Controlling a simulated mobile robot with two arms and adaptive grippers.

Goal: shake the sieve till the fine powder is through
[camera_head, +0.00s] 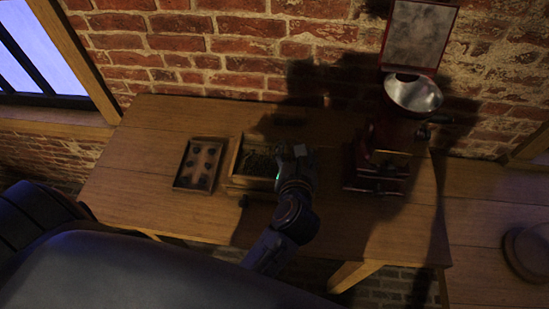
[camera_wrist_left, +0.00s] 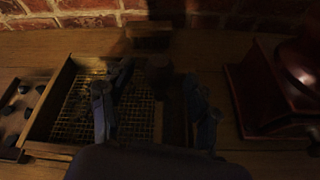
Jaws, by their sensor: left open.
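The sieve (camera_head: 250,183) is a wooden frame with a wire mesh on the table, and dark material shows inside. In the left wrist view the sieve (camera_wrist_left: 48,98) shows its grid, with dark clumps on the far part; I cannot tell fine powder from lumps. My left gripper (camera_head: 290,152) is at the sieve's right side. In the left wrist view its fingers (camera_wrist_left: 155,95) are apart, one over the mesh and one beyond the right wall. I see nothing held between them. What lies under the mesh is hidden. My right gripper is not in view.
A shallow wooden tray (camera_head: 199,165) with several dark lumps sits left of the sieve. A red grinder (camera_head: 376,160) with a metal bowl (camera_head: 414,92) stands to the right. A brick wall (camera_head: 230,45) closes the back. The table's left end (camera_head: 125,180) is clear.

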